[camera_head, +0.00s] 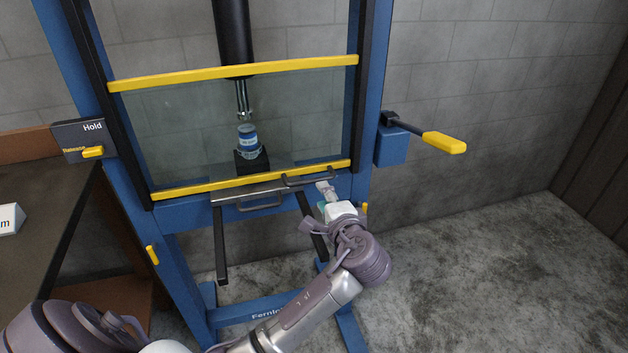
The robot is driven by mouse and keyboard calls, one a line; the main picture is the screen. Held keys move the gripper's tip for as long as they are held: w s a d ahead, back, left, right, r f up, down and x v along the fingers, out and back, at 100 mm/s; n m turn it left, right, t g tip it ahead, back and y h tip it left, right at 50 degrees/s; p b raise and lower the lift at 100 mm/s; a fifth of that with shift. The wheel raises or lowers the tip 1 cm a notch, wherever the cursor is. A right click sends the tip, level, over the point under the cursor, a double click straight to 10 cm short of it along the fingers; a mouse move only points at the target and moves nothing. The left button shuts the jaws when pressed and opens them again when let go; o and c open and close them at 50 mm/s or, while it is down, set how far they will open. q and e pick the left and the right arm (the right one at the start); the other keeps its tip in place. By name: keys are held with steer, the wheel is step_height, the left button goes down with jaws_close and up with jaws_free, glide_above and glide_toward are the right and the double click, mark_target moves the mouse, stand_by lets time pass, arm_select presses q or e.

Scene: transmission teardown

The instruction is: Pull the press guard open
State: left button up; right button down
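The press guard is a clear panel (185,140) with a yellow bar along its top and another along its bottom. It stands lowered across the front of the blue press frame (372,120). A dark handle (300,182) sits at its lower right edge. My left gripper (323,188) is at the right end of this handle, its fingertips small and close to it. I cannot tell whether the fingers are closed or touching it. My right gripper is not in view.
Behind the guard, a blue-labelled part (248,138) sits on a black block (251,161) under the ram (233,35). A second handle (260,206) is on the metal plate below. A yellow-gripped lever (444,142) sticks out right. A Hold/Release box (85,138) and table (30,185) are left.

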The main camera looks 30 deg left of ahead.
mark_target(314, 182)
arm_select(q)
steer(key=x, duration=0.9)
steer(key=shift+w+a, duration=0.15)
steer(key=shift+w, duration=0.1)
steer(key=shift+f, duration=0.1)
jaws_close()
